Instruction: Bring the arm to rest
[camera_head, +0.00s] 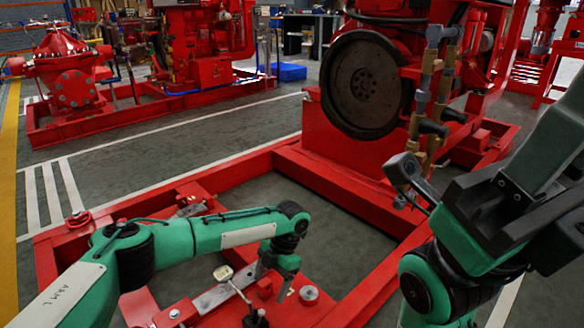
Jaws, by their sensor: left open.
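My green left arm (120,250), marked ARM L, reaches in from the lower left over the red base frame. Its wrist bends down at the dark joint (292,215). My left gripper (284,288) points down just above the red plate inside the frame, small in view and open, with nothing seen in it. My green and black right arm (470,235) fills the right side, close to the camera. A grey and black end piece (405,172) beside it may be my right gripper; its fingers cannot be made out.
The red base frame (340,178) surrounds an open floor gap. A dark flywheel (362,85) and brass-coloured pipes (428,85) stand behind, the pipes close to my right arm. A lever with a pale plate (223,272) and a round knob (309,294) flank the left gripper.

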